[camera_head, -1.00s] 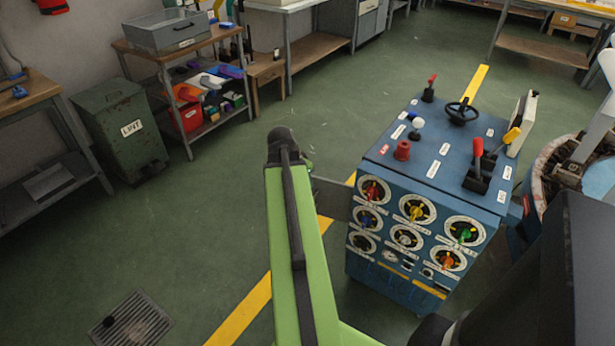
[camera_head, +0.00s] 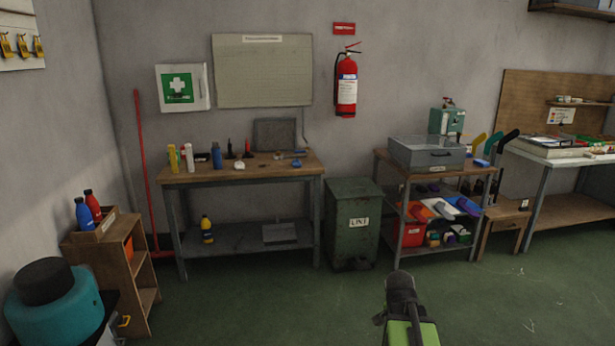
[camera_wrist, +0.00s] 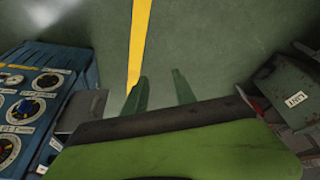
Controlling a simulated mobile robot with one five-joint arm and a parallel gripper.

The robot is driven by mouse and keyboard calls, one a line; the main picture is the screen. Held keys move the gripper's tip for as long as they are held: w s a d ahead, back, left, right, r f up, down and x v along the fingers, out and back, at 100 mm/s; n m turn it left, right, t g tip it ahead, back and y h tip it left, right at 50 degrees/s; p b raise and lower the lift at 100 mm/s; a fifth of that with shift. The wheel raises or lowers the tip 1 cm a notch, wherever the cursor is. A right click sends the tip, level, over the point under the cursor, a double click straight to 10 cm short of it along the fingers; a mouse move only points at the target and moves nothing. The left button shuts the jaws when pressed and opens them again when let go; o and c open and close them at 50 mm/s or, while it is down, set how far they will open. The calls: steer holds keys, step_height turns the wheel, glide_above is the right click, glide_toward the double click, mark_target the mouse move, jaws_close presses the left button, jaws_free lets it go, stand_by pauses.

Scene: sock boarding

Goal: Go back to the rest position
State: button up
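My gripper (camera_wrist: 160,90) shows in the wrist view as two dark green fingers. They stand apart with bare floor visible between them, so it is open and empty. In the head view only a short piece of my green arm with a black end shows at the bottom, right of centre; the fingers cannot be made out there. In the wrist view a blue control cabinet (camera_wrist: 60,75) with round dials is at the left. The green lint bin (camera_wrist: 283,88) is at the right, and also stands by the wall in the head view (camera_head: 352,240).
A workbench (camera_head: 240,172) with bottles stands left of the bin. A shelf cart (camera_head: 390,164) with a grey tray (camera_head: 428,152) stands right of it. A small wooden shelf (camera_head: 140,265) and a teal drum (camera_head: 60,312) are at the left. Green floor (camera_head: 270,310) in front is clear.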

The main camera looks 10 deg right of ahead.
steer(key=a+f+n+g+y, duration=0.1)
steer(key=a+n+y, duration=0.3)
steer(key=a+n, duration=1.7)
steer(key=a+r+m+p, duration=0.3)
steer(key=a+r+p, duration=0.1)
steer(key=r+p, duration=0.3)
steer(key=a+r+m+p, duration=0.4)
steer(key=r+p, duration=0.4)
steer(key=shift+s+r+p, duration=0.15)
steer(key=shift+s+p, duration=0.05)
steer(key=shift+p, duration=0.15)
